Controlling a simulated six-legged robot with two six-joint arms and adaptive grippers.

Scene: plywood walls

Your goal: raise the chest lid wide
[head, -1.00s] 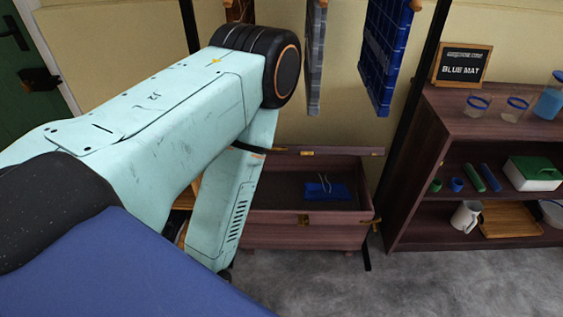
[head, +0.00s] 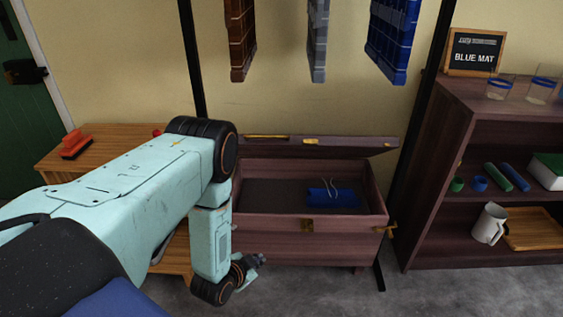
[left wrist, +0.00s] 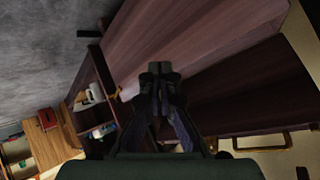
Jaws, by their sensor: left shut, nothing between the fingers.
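The dark wooden chest (head: 330,250) stands against the wall in the head view. Its lid (head: 320,146) is raised and leans back at the rear, showing a brass fitting on its edge. A blue item (head: 332,198) with pale cords lies inside on the dark floor. My left gripper (head: 257,260) is low in front of the chest's left front corner, shut and empty. In the left wrist view, the shut fingers (left wrist: 160,72) show in front of reddish-brown wooden panels. Whether they touch the wood cannot be told. My right gripper is not in view.
A dark shelf unit (head: 430,180) stands close on the right with jars, a mug (head: 489,223) and a tray. A light wooden cabinet (head: 95,145) is on the left. Mats hang above the chest from a rack. Grey floor in front is clear.

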